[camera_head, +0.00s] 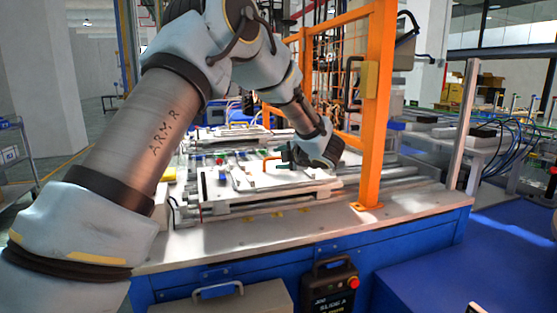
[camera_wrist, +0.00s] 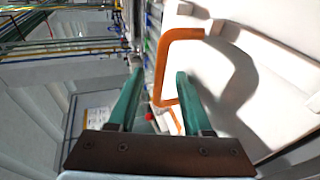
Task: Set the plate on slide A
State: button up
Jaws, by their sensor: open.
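The white plate (camera_head: 240,191) with an orange handle (camera_head: 268,160) lies on the rails of the workbench. It looks level, and I cannot tell how it sits on the carriage beneath. My gripper (camera_head: 285,156) is just above the plate beside the handle, its green fingers apart and empty. In the wrist view the open fingers (camera_wrist: 158,76) point toward the orange handle (camera_wrist: 176,40), which runs close past the right finger. The white plate (camera_wrist: 280,75) fills the right side there. I cannot tell whether a finger touches the handle.
A control box marked "JOG SLIDE A" (camera_head: 335,288) hangs on the blue bench front. Another fixture (camera_head: 235,137) lies behind the plate. The bench's front strip (camera_head: 300,225) is clear.

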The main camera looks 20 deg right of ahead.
jog(key=b+v, duration=0.2)
jog(key=v, duration=0.7)
jog(key=shift+s+r+b, duration=0.25)
jog(key=shift+s+b, duration=0.1)
